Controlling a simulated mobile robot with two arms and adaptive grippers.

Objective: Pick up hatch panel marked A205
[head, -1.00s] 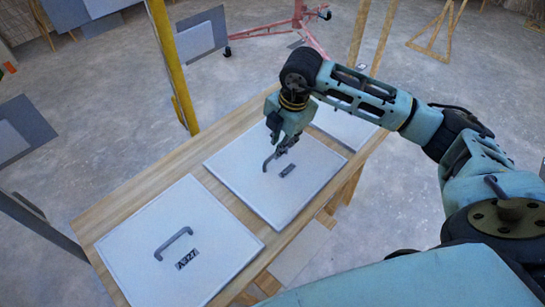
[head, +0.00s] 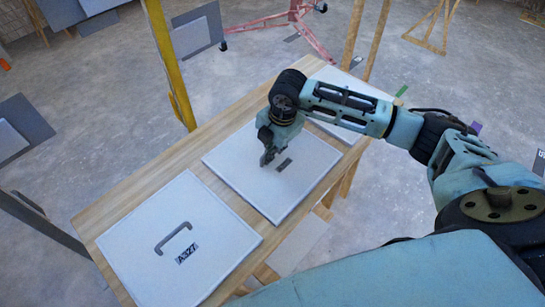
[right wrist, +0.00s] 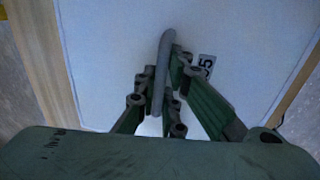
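A white square hatch panel (head: 240,165) lies flat in the middle of the wooden table, with a dark label (head: 284,164). My right gripper (head: 268,155) is down at this panel and covers its handle in the head view. In the right wrist view the grey bar handle (right wrist: 163,75) runs between the two fingers, which are closed in around it. The label (right wrist: 206,66) beside it is partly hidden; only a final "5" can be read. My left gripper is not in view.
A third panel (head: 343,83) lies beyond my arm. A yellow post (head: 171,65) stands behind the wooden table (head: 190,145).

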